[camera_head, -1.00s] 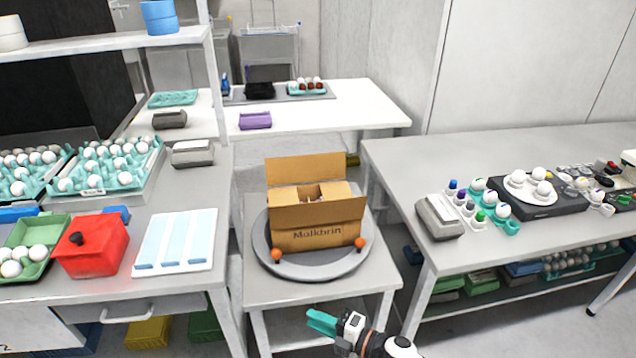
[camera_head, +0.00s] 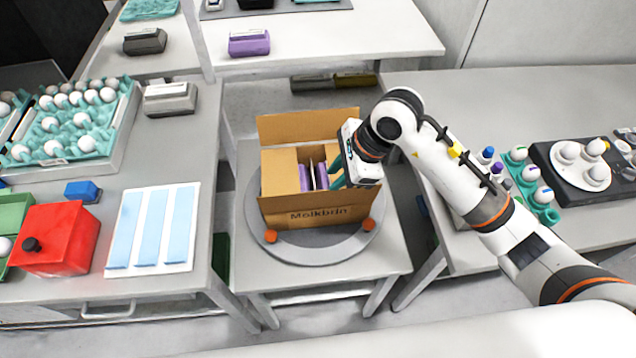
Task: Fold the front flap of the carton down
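The open brown carton (camera_head: 315,217) sits on a grey round turntable (camera_head: 287,248) on a small table. Its back flap (camera_head: 300,126) stands up. Its front flap (camera_head: 282,205) is a band along the near top edge, not folded over the opening; its exact tilt is hard to tell. Purple items (camera_head: 305,178) show inside. My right gripper (camera_head: 338,172) reaches in from the right, its teal fingers over the carton's right part, behind the front flap. I cannot tell whether they touch the carton. The gripper body hides the carton's right side. My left gripper is out of view.
Two orange knobs (camera_head: 270,236) (camera_head: 369,224) are at the turntable's front. A left table holds a red box (camera_head: 68,240), a white panel with blue strips (camera_head: 152,228) and egg trays (camera_head: 120,140). A right table holds a black device (camera_head: 570,180) with eggs.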

